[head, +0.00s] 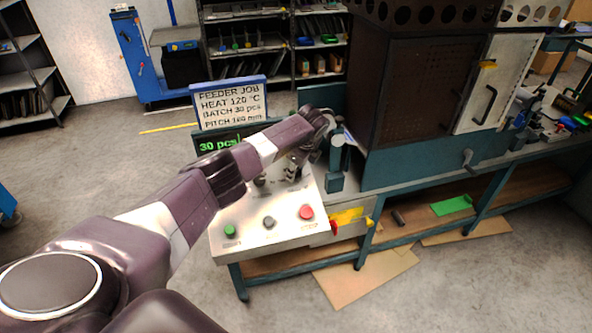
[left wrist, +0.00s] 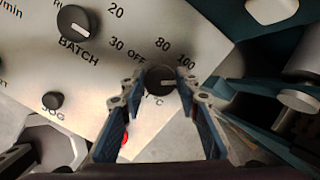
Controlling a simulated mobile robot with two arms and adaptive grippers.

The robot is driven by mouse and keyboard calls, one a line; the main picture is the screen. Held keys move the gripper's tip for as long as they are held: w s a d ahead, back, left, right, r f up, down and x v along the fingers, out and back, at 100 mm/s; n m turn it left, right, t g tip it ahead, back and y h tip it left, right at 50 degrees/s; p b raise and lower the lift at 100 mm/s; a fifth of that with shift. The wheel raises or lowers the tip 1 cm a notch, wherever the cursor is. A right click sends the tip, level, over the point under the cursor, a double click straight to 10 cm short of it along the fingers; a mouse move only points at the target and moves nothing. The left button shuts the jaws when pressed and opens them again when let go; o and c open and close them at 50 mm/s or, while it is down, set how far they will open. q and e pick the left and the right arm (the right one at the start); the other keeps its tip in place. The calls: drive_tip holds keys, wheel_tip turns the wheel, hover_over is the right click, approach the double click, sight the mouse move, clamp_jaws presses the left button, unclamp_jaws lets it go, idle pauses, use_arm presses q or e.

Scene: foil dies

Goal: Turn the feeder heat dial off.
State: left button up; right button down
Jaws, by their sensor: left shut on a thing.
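The feeder heat dial (left wrist: 160,80) is a round black knob with a white pointer line, on the light metal panel (left wrist: 115,62). OFF, 80 and 100 are printed around it, with °C below. The pointer line points right, a little below the 100; any mark there is hidden by a finger. My left gripper (left wrist: 158,84) is shut on the dial, one finger on each side. In the head view my left gripper (head: 294,168) reaches down to the back right of the panel and hides the dial. My right gripper is not in view.
The BATCH dial (left wrist: 77,22) and a JOG knob (left wrist: 52,101) sit left of the heat dial. Green (head: 230,230), grey (head: 268,222) and red (head: 306,211) buttons line the panel front. A job sign (head: 229,103) reads HEAT 120 °C. A large dark machine (head: 410,100) stands right.

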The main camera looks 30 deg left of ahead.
use_arm(q)
drive_tip(key=n, duration=0.7)
drive_tip(key=shift+n+g, duration=0.3)
drive_tip(key=n, duration=0.3)
drive_tip(key=shift+n, duration=0.3)
drive_tip(key=n, duration=0.3)
drive_tip(key=shift+n+h, duration=0.3)
drive_tip(key=n, duration=0.9)
drive_tip(key=shift+n+h, duration=0.3)
drive_tip(key=shift+n, duration=0.1)
drive_tip(key=shift+d+n+p, duration=0.1)
drive_tip(key=shift+n+p, duration=0.5)
drive_tip(key=shift+n, duration=1.2)
